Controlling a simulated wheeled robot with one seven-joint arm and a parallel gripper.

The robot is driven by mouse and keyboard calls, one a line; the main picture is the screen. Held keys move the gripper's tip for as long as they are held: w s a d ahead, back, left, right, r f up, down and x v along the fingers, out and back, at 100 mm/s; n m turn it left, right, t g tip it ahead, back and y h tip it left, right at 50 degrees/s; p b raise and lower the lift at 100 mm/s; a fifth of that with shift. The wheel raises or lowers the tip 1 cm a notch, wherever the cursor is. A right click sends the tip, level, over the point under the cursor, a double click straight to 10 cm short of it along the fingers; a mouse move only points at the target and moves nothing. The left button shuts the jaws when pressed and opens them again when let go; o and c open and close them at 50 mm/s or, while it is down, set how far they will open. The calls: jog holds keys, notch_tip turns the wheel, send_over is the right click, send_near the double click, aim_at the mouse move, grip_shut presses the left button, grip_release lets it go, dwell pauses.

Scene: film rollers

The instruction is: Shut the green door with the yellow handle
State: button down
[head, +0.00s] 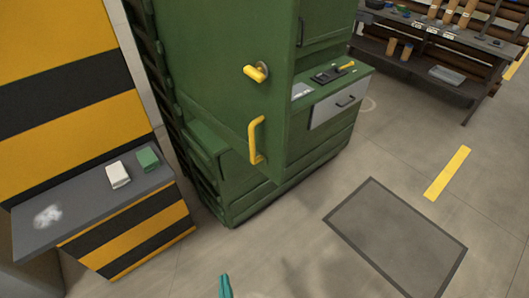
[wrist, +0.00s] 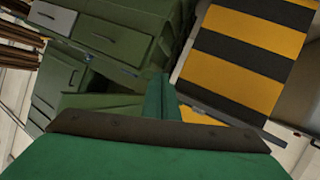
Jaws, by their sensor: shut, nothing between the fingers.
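The green door (head: 215,85) is a tall panel on the green cabinet in the head view. A yellow bar handle (head: 256,140) is on its lower right part, and a yellow lever (head: 256,72) on a round mount sits above it. I cannot tell how far the door stands from its frame. My gripper (head: 224,287) shows only as a teal tip at the bottom edge, well below and apart from the handle. In the wrist view my gripper (wrist: 160,98) is shut and empty, with the green cabinet (wrist: 110,55) beyond; the yellow handle does not show there.
A grey shelf (head: 90,215) holding a white block (head: 118,174) and a green block (head: 147,158) juts from a yellow-black striped panel (head: 60,90) on the left. A grey drawer (head: 338,103) is right of the door. Open floor (head: 300,230) lies in front.

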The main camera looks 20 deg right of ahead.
aim_at(276, 145)
jog(key=w+d+r+m+h, duration=0.4)
jog(key=w+r+h, duration=0.3)
jog(key=w+r, duration=0.55)
notch_tip(276, 145, up, 18)
jog(key=d+m+g+h, duration=0.2)
jog(key=m+g+h, duration=0.55)
jog(key=m, duration=0.45)
jog(key=shift+t+h, duration=0.35)
jog(key=shift+t, duration=0.1)
jog(key=x, duration=1.3)
jog(key=shift+w+d+f, duration=0.2)
jog(key=shift+d, duration=0.2)
